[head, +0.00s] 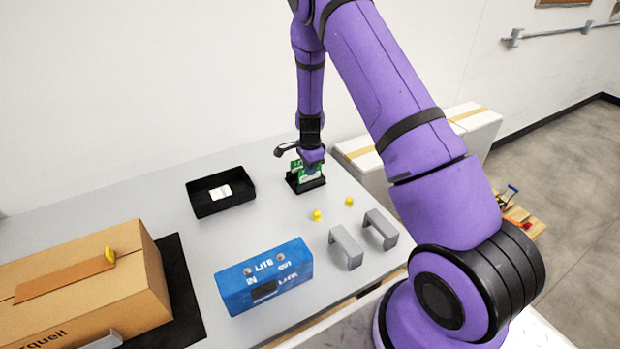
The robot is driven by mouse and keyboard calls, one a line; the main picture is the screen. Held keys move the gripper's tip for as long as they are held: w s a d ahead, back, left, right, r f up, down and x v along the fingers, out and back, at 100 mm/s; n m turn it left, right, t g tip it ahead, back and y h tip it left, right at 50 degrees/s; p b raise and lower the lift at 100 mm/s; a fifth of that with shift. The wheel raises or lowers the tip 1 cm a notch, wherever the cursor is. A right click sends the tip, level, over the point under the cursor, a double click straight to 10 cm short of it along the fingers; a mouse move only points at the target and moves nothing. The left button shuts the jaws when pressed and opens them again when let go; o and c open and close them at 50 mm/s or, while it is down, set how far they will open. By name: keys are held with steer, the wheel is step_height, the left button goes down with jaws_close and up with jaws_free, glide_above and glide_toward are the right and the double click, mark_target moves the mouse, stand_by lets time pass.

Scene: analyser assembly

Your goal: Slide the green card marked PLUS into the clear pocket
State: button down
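Green cards (296,169) with white marks stand upright in a small black holder (304,187) at the back of the table. The marks are too small to read, so I cannot tell which card says PLUS. My gripper (312,165) points down right at the cards, at the holder's right part. Its fingers are small and partly hidden, so I cannot tell whether they are shut on a card. I cannot make out the clear pocket. A blue analyser box (287,268) with white lettering, round knobs and a dark window stands at the table's front.
A black tray (205,208) with a white item in it is left of the holder. Two grey brackets (346,247) and two yellow knobs (317,215) lie right of centre. A cardboard box (130,262) on a black mat fills the left. The table's middle is clear.

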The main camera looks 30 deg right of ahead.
steer(key=shift+r, duration=2.35)
steer(key=shift+r, duration=0.1)
